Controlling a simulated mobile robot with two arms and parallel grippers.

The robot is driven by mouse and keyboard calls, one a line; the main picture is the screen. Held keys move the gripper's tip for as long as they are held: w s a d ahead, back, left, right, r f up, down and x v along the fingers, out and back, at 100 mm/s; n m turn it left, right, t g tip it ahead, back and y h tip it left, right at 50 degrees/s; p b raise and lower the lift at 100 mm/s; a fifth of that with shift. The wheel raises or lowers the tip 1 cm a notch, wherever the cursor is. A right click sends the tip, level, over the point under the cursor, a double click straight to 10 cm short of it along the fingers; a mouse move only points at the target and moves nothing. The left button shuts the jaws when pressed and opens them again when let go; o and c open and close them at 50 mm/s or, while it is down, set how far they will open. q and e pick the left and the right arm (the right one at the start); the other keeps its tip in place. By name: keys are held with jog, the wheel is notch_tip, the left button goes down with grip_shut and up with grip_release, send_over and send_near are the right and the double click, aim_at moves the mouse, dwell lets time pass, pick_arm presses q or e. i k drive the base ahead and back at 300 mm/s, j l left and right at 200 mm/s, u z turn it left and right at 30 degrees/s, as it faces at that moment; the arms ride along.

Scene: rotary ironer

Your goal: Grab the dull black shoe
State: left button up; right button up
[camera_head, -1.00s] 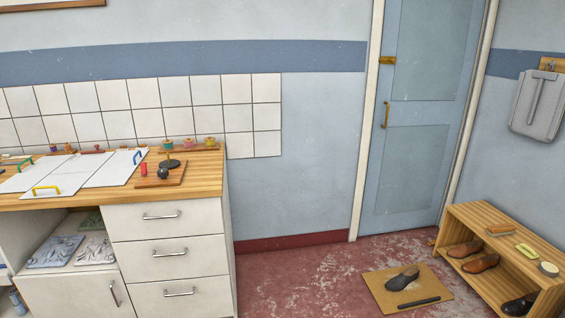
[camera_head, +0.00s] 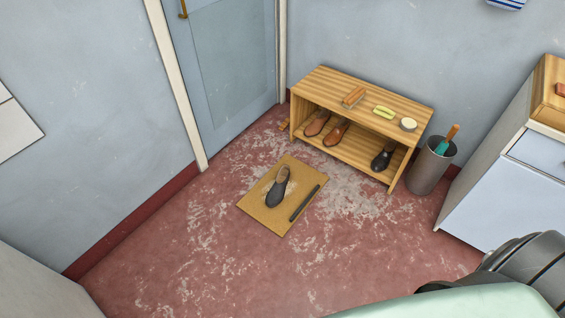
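A dark grey-black shoe (camera_head: 279,187) with a dull look lies on a tan mat (camera_head: 265,217) on the floor, in the middle of the head view. A black bar-like object (camera_head: 305,203) lies beside it on the same mat. Another black shoe (camera_head: 383,158), which looks shinier, stands on the lower shelf of a wooden bench (camera_head: 330,83), at its right end. Two brown shoes (camera_head: 317,123) (camera_head: 336,133) stand on the same shelf to its left. Neither of my grippers is in view.
On the bench top are a wooden brush (camera_head: 354,97), a yellow-green item (camera_head: 384,112) and a round tin (camera_head: 408,124). A dark bin (camera_head: 431,168) stands right of the bench, near a white cabinet (camera_head: 495,190). The floor (camera_head: 220,270) around the mat is clear.

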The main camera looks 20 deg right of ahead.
aim_at(277, 194)
jog(key=i+j+u, duration=0.1)
jog(key=i+u, duration=0.2)
jog(key=i, duration=0.15)
jog(key=i+u, duration=0.35)
jog(key=i, duration=0.15)
jog(key=i+l+u, duration=0.15)
jog(key=i+u, duration=0.15)
jog(key=i, duration=0.15)
jog(key=i+l+u, duration=0.35)
jog(key=i+j+z, duration=0.25)
jog(key=i+z, duration=0.25)
jog(key=i+j+z, duration=0.45)
